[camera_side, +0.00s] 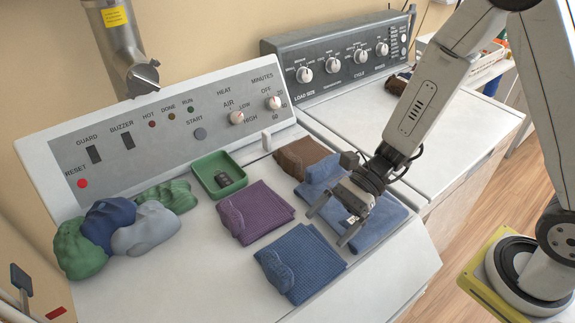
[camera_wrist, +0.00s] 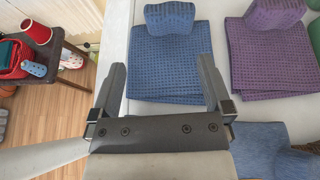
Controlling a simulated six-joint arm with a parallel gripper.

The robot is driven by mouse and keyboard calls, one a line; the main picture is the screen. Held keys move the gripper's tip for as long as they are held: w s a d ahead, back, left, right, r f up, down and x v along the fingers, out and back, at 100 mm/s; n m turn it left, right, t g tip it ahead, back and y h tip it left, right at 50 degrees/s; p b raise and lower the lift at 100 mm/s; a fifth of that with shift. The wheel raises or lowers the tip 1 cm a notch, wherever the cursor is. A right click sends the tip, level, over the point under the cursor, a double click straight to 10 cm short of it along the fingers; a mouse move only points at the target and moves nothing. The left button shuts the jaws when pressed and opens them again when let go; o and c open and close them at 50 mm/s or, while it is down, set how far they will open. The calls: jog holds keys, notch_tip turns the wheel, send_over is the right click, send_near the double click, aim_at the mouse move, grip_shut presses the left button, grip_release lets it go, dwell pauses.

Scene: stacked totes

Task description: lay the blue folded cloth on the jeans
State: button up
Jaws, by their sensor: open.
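The blue folded cloth (camera_side: 302,265), waffle-textured with a raised fold along one edge, lies flat on the white machine top at the front. It also shows in the wrist view (camera_wrist: 180,65), just beyond my fingertips. The jeans (camera_side: 385,219), a smoother blue folded piece, lie to the right of it, partly hidden under my gripper; a part shows at the wrist view's lower right (camera_wrist: 258,140). My gripper (camera_side: 328,228) is open and empty, its fingers pointing down over the gap between the jeans and the blue cloth. I see no contact with the cloth.
A purple folded cloth (camera_side: 262,208) lies behind the blue one. A green tray (camera_side: 205,165) with a small dark object sits at the panel. Rolled green, blue and grey cloths (camera_side: 145,230) lie at left. A brown cloth (camera_side: 300,152) lies behind the jeans.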

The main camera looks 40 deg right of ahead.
jog(key=s+d+n+h, duration=0.1)
jog(key=s+d+n+g+h, duration=0.1)
jog(key=n, duration=0.1)
jog(key=s+d+n+g+h, duration=0.1)
jog(key=n+h, duration=0.1)
jog(key=shift+s+d+f, duration=0.3)
jog(key=shift+d, duration=0.05)
jog(key=d+n+h, duration=0.2)
jog(key=d, duration=0.1)
jog(key=s+d+n+h, duration=0.1)
jog(key=n, duration=0.1)
jog(key=shift+d+f+h, duration=0.15)
jog(key=shift+d+h, duration=0.15)
jog(key=shift+d, duration=0.1)
jog(key=d+n+h, duration=0.1)
jog(key=w+d+n+t+h, duration=0.1)
jog(key=d, duration=0.1)
jog(key=d+r+n+t+h, duration=0.1)
jog(key=n, duration=0.1)
jog(key=shift+w+d, duration=0.15)
jog(key=shift+d, duration=0.15)
jog(key=w+d+r+n+t+h, duration=0.1)
jog(key=w+d+n+t+h, duration=0.1)
jog(key=n, duration=0.1)
jog(key=shift+d+r+t, duration=0.3)
jog(key=shift+d+r, duration=0.1)
jog(key=shift+w+d+r+n+t, duration=0.3)
jog(key=shift+w+d+r+n, duration=0.1)
jog(key=shift+n, duration=0.2)
jog(key=shift+a+f, duration=0.1)
